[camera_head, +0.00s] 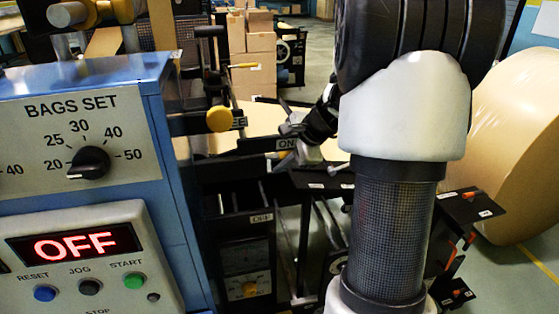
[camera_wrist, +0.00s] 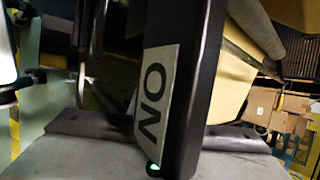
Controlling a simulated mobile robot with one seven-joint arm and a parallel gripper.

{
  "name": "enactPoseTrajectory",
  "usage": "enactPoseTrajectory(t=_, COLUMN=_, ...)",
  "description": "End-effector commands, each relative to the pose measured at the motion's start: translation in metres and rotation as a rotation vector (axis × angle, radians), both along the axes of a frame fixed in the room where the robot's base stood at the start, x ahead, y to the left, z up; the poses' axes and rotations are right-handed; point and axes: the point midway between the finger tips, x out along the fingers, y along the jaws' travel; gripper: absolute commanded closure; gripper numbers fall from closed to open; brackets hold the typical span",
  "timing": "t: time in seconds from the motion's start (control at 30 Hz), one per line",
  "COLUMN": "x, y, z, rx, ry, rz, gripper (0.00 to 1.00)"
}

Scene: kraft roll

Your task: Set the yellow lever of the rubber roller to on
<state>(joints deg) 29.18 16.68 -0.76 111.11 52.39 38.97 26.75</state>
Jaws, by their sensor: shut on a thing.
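My gripper (camera_head: 305,140) is at the machine frame, right beside the black bar with the ON plate (camera_head: 287,143). A small orange-yellow bit, seemingly the yellow lever (camera_head: 283,155), shows at its jaws just below that plate; the rest is hidden by the gripper. The OFF plate (camera_head: 262,217) is lower on the same frame. In the wrist view the black bar with the ON label (camera_wrist: 157,95) stands in front of my gripper's grey jaws and hides what is between them. A small green light shows at the bar's lower end.
A round yellow knob (camera_head: 220,118) is on a rod to the left of my gripper. A blue control cabinet (camera_head: 165,85) with a red OFF display (camera_head: 74,243) stands at the left. A large kraft roll (camera_head: 520,140) is at the right. Cardboard boxes (camera_head: 258,65) stand behind.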

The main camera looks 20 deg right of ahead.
Motion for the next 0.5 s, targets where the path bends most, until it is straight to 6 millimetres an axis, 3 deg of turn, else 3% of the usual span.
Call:
enactPoseTrajectory(t=0.13, x=0.0019, y=-0.0017, z=0.0041, rx=-0.007, ry=-0.009, rz=0.001, gripper=1.00)
enactPoseTrajectory(t=0.17, x=0.0020, y=-0.0017, z=0.0041, rx=-0.007, ry=-0.009, rz=0.001, gripper=0.80)
enactPoseTrajectory(t=0.27, x=0.0018, y=-0.0014, z=0.0037, rx=-0.006, ry=-0.008, rz=0.002, gripper=0.63)
enactPoseTrajectory(t=0.5, x=0.0010, y=-0.0006, z=0.0021, rx=-0.003, ry=-0.005, rz=0.001, gripper=0.63)
